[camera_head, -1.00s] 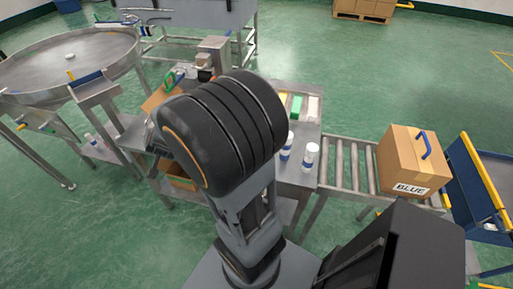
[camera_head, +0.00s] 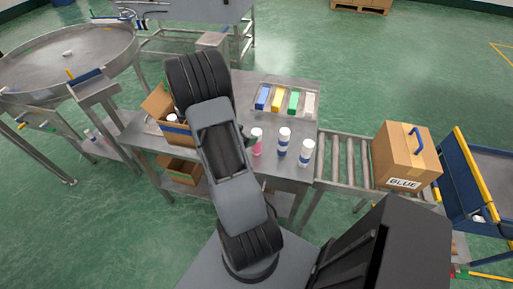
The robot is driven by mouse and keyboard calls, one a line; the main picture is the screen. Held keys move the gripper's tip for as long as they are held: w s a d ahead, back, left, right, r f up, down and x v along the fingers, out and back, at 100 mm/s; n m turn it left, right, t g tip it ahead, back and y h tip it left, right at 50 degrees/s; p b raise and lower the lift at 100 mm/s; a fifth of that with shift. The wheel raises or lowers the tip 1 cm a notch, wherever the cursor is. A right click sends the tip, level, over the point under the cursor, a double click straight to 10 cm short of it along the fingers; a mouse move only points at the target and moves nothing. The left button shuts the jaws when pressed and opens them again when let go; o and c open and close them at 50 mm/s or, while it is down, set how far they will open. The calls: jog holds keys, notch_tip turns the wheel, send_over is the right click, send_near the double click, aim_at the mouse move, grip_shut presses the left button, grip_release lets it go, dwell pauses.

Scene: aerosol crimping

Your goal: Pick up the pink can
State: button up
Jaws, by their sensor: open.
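The pink can (camera_head: 257,145) stands upright on the steel table, white above and pink below. It is the leftmost of three cans in a row, just right of my arm. My gripper (camera_head: 249,141) is mostly hidden behind my arm. Only a small dark part of it shows, close against the left side of the pink can in the picture; whether it touches is unclear. The can stands free on the table.
Behind is a tray (camera_head: 309,86) with coloured blocks. A cardboard box (camera_head: 158,105) is left. A roller conveyor (camera_head: 345,160) carries a box labelled BLUE (camera_head: 408,155).

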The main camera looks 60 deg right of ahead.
aim_at(255, 132)
jog(key=shift+p+x, duration=0.5)
jog(key=shift+x, duration=2.75)
jog(key=shift+s+r, duration=0.1)
jog(key=shift+c, duration=0.3)
jog(key=c, duration=1.3)
